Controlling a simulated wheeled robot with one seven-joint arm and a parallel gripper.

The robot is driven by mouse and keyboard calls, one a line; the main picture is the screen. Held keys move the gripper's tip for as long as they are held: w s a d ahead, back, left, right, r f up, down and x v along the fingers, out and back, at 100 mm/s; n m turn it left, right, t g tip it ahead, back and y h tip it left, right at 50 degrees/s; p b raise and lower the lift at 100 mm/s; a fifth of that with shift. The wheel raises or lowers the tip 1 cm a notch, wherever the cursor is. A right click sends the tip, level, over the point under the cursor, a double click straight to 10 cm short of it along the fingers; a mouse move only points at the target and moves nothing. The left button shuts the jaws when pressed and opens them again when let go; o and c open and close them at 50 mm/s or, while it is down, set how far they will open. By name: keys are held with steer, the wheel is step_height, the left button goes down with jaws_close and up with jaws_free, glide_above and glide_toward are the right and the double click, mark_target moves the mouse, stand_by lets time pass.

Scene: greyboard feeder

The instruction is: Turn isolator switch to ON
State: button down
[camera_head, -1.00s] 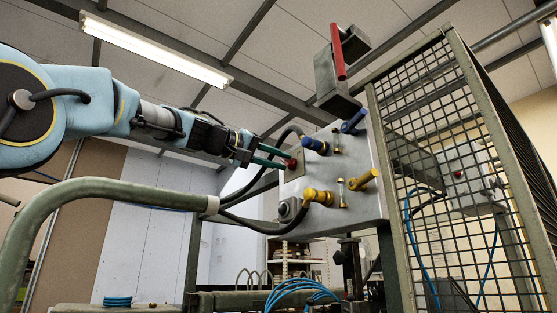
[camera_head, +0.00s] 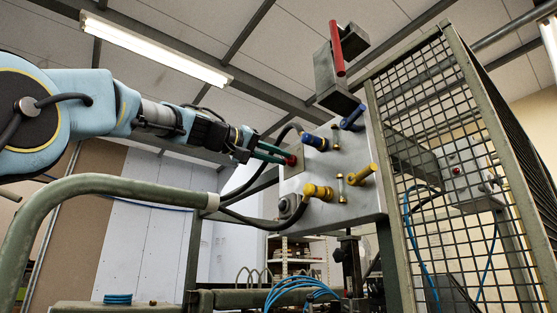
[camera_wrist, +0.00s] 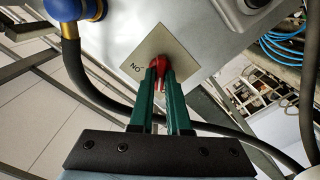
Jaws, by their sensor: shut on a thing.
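The isolator switch is a red knob (camera_wrist: 159,66) on a pale square plate (camera_wrist: 150,48) that carries the letters "NO" or "ON" at its left corner in the wrist view. The plate is on a grey metal panel (camera_head: 345,205). My gripper (camera_head: 287,158) has its green fingers shut on the red knob; it also shows in the wrist view (camera_wrist: 161,76). The fingers hide part of the knob. In the head view the knob (camera_head: 291,160) is small at the fingertips, and its pointing direction is hard to tell there.
Blue fittings (camera_head: 315,142) and yellow fittings (camera_head: 318,191) stick out of the panel near the switch. Black hoses run close beside my gripper. A red-handled lever (camera_head: 337,48) stands above the panel. A mesh guard (camera_head: 450,130) is at the right.

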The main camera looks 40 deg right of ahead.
steer(key=m+b, duration=0.2)
steer(key=m, duration=0.1)
steer(key=shift+f+b, duration=0.15)
steer(key=shift+b, duration=0.25)
steer(key=m+b, duration=0.2)
steer(key=m, duration=0.2)
steer(key=shift+m, duration=0.4)
steer(key=m+b, duration=0.1)
steer(key=m, duration=0.7)
steer(key=shift+s+m, duration=0.1)
steer(key=shift+m, duration=0.3)
steer(key=c, duration=0.9)
jaws_free()
steer(key=a+b, duration=0.1)
steer(key=a, duration=0.2)
steer(key=a+b, duration=0.2)
steer(key=a, duration=0.2)
steer(key=a+b, duration=0.1)
steer(key=a, duration=0.3)
steer(key=shift+w, duration=0.3)
